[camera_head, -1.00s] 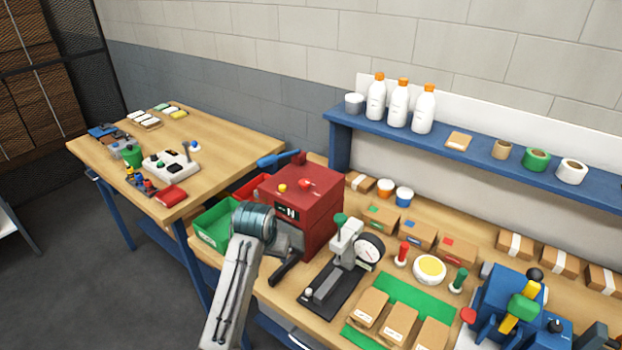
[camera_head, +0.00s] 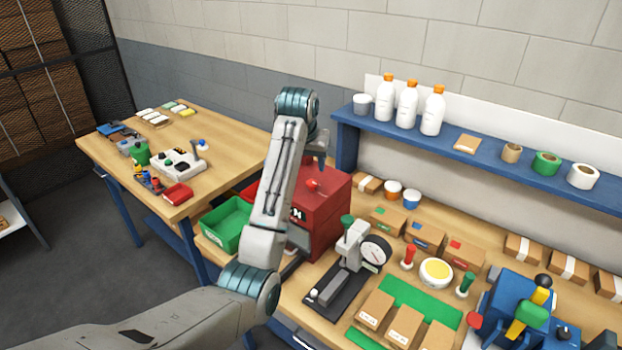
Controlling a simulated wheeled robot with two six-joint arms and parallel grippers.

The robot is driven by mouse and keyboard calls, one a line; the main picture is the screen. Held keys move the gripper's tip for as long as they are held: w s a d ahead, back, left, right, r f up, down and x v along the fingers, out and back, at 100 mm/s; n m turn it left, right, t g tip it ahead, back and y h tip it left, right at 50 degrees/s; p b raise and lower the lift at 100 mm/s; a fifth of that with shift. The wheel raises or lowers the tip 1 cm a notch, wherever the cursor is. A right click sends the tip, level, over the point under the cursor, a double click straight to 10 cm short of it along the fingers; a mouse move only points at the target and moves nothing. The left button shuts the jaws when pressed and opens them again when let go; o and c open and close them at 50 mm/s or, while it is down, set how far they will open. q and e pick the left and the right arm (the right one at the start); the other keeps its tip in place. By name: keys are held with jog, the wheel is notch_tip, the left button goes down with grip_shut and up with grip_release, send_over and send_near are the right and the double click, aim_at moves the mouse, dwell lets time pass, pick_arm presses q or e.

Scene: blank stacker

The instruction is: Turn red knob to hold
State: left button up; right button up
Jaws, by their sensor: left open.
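My right gripper is not in view.
A green bin (camera_head: 228,224) stands left of the machine. A press with a dial gauge (camera_head: 375,250) stands to its right, with small cartons (camera_head: 385,217) behind. A blue shelf (camera_head: 480,158) holding white bottles (camera_head: 407,103) runs along the wall.

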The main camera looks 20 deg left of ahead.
aim_at(312, 182)
pick_arm(q)
jog(key=p+x, duration=0.3)
jog(key=x, duration=0.4)
jog(key=shift+f, duration=0.1)
jog(key=shift+w+f, duration=0.25)
jog(key=shift+f, duration=0.35)
jog(key=c, duration=1)
